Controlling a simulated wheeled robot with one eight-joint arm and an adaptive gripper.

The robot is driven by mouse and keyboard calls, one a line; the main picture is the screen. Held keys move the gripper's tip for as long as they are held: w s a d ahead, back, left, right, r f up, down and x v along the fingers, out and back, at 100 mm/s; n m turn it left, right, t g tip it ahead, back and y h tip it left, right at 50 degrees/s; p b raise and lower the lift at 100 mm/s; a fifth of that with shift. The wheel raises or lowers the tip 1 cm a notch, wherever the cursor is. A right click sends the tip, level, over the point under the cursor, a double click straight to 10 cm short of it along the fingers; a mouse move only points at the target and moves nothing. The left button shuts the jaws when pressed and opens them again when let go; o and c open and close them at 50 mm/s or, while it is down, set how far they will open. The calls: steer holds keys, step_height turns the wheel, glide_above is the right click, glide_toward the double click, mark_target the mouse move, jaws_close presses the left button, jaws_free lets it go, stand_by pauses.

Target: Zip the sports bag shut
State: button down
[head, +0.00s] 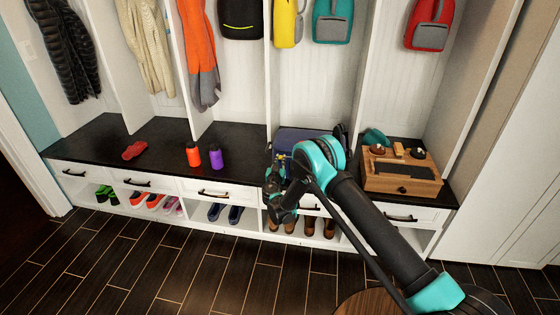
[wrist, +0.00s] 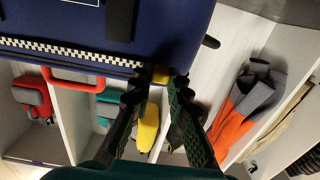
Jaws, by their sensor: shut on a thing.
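The blue sports bag (head: 297,138) sits on the dark bench in the head view, partly hidden behind my arm. In the wrist view the bag (wrist: 150,25) fills the top, with a black-and-white zipper strip (wrist: 60,50) running from the left edge towards a yellow zipper pull (wrist: 160,74). My gripper (wrist: 157,82) is shut on the yellow pull, a finger on each side of it. In the head view my gripper (head: 274,178) is at the bag's front left. The strip beyond the pull is hidden by the fingers. A red handle (wrist: 72,78) shows beside the zipper.
A wooden box (head: 402,175) stands on the bench to the right. Orange (head: 193,155) and purple (head: 216,157) bottles and a red item (head: 134,150) stand to the left. Backpacks and coats hang behind. White partitions divide the cubbies. Shoes fill the low shelves.

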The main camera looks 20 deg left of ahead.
steer(key=shift+s+a, duration=0.1)
steer(key=shift+a, duration=0.05)
steer(key=c, duration=1.4)
jaws_free()
steer(key=shift+c, duration=0.2)
steer(key=v, duration=1.2)
